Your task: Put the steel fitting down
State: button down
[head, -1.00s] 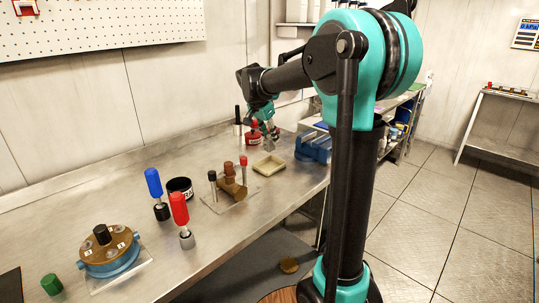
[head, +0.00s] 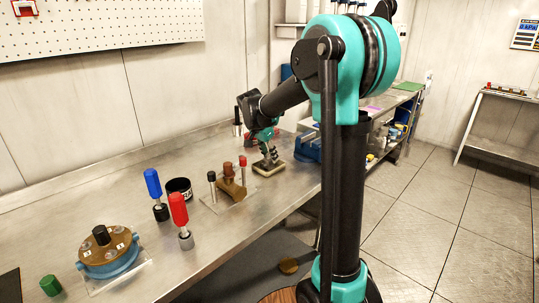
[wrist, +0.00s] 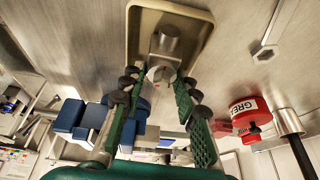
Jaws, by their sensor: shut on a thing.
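My gripper (head: 271,157) is over the cream tray (head: 267,174) on the steel bench, pointing down. In the wrist view the green-padded fingers (wrist: 160,82) are shut on the steel fitting (wrist: 167,40), a grey metal piece with a round end. The fitting lies within the outline of the cream tray (wrist: 133,40). I cannot tell whether it touches the tray floor. In the head view the fitting is too small and covered to make out clearly.
The blue vise (head: 308,147) stands right of the tray. A brown fitting (head: 232,188) with upright pins is to the left. A red grease tin (wrist: 247,113) and a loose hex-headed steel piece (wrist: 264,52) are in the wrist view.

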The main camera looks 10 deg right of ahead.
jog(key=c, duration=1.1)
grip_release()
jog(key=shift+c, duration=0.2)
jog(key=shift+r, duration=0.1)
jog(key=v, duration=1.2)
jog(key=shift+s, duration=0.1)
